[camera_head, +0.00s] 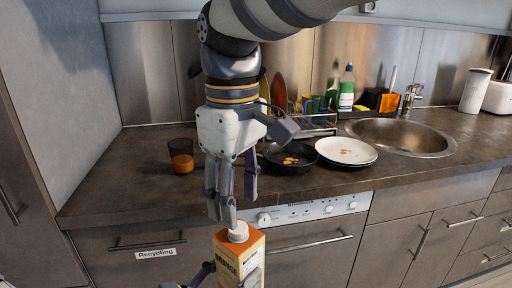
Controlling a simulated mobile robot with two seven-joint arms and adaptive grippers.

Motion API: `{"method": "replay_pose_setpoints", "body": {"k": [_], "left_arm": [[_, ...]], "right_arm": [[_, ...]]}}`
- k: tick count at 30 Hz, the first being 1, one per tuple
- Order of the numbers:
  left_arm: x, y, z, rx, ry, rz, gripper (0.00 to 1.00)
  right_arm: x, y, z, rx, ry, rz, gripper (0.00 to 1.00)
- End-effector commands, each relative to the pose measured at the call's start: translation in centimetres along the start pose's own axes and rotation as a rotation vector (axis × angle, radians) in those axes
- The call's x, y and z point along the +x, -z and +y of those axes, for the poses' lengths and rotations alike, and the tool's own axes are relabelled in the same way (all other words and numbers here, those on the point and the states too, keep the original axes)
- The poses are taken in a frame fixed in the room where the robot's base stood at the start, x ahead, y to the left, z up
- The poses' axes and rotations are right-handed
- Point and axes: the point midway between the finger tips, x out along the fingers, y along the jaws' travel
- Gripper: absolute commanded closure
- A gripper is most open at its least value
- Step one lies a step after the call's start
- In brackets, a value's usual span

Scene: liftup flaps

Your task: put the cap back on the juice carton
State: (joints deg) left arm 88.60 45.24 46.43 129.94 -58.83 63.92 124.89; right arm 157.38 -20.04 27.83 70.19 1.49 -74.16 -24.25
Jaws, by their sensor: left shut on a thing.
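The orange juice carton (226,252) stands upright at the bottom middle, in front of the counter. My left gripper (228,280) is shut on its lower part, and the bottom of the carton is cut off by the frame. A pale round cap (238,233) shows at the carton's top; I cannot tell whether it is seated fully. My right gripper (237,200) comes down from above and points at the cap. Its fingers are apart with a gap between them, and the nearer fingertip is just above or touching the cap; I cannot tell which.
The dark counter (130,185) lies behind the carton. On it are a glass with orange juice (181,156), a black pan (290,168), white plates (346,150) and a dish rack (318,128). The sink (400,135) is at right. The dishwasher front (310,240) is behind the carton.

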Motion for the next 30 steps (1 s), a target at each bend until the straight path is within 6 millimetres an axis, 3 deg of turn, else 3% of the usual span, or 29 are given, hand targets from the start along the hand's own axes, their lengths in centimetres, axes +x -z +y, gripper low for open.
{"method": "replay_pose_setpoints", "body": {"k": [2, 4, 10, 15, 25, 30], "left_arm": [[0.0, -0.2, 0.0, 0.002, 0.000, -0.004, 1.00], [0.0, -0.2, 0.0, 0.002, 0.000, -0.004, 1.00], [0.0, -0.1, 0.0, 0.001, 0.000, -0.003, 1.00], [0.0, -0.1, 0.0, 0.001, 0.000, -0.003, 1.00], [0.0, -0.1, 0.0, 0.001, 0.000, -0.003, 1.00], [0.0, -0.1, 0.0, 0.001, 0.000, -0.003, 1.00]], "right_arm": [[-0.2, 0.0, -0.2, -0.024, 0.000, 0.000, 0.56], [-0.2, 0.0, -0.7, -0.159, 0.015, -0.011, 0.56], [-1.9, 0.0, -1.1, -0.859, 0.036, -0.013, 0.56], [-3.5, 0.1, -0.1, -1.165, 0.006, 0.001, 0.56], [-3.5, 0.1, 0.0, -1.196, 0.000, 0.000, 0.56], [-1.5, 0.0, 0.0, -1.196, 0.003, -0.002, 0.56]]}}
